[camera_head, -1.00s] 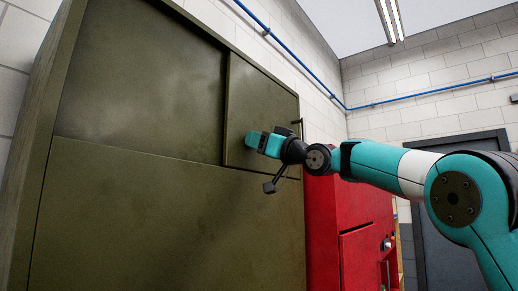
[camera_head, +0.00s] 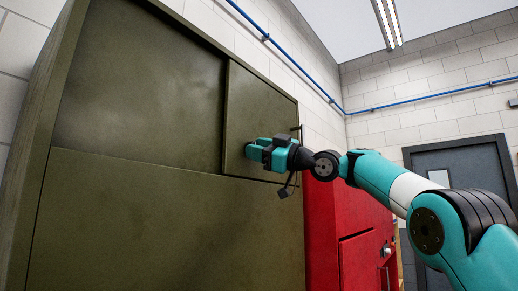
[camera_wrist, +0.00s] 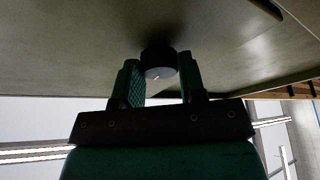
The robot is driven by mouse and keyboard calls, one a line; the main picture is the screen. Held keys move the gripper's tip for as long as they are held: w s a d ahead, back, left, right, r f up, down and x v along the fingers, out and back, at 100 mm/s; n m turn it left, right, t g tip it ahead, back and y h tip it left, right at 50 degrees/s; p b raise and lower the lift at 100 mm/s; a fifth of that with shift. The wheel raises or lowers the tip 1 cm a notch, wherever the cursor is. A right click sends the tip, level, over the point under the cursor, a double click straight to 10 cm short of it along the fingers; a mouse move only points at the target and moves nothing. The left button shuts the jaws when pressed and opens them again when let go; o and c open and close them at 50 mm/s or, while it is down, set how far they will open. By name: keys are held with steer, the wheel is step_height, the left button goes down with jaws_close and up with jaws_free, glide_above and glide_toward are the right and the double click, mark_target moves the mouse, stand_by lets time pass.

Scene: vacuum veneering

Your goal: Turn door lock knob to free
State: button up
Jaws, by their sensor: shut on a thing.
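The lock knob (camera_wrist: 160,63) is a short dark round cylinder on the underside of the olive door panel as the wrist view shows it, with a small light mark on its face. My gripper (camera_wrist: 158,72) has one green ribbed finger on each side of the knob and is shut on it. In the head view my gripper (camera_head: 257,149) is against the lower part of the small olive door (camera_head: 260,105), and the knob is hidden behind it there. The door looks flush in its frame.
The large olive cabinet (camera_head: 120,220) fills the left. A dark bar handle (camera_head: 298,129) stands at the small door's right edge. A red cabinet (camera_head: 350,215) is close to the right, beneath my arm. A grey door (camera_head: 460,165) is behind.

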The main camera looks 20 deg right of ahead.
steer(key=shift+w, duration=0.1)
steer(key=o, duration=0.9)
steer(key=shift+b+v, duration=3.95)
steer(key=shift+v, duration=4.8)
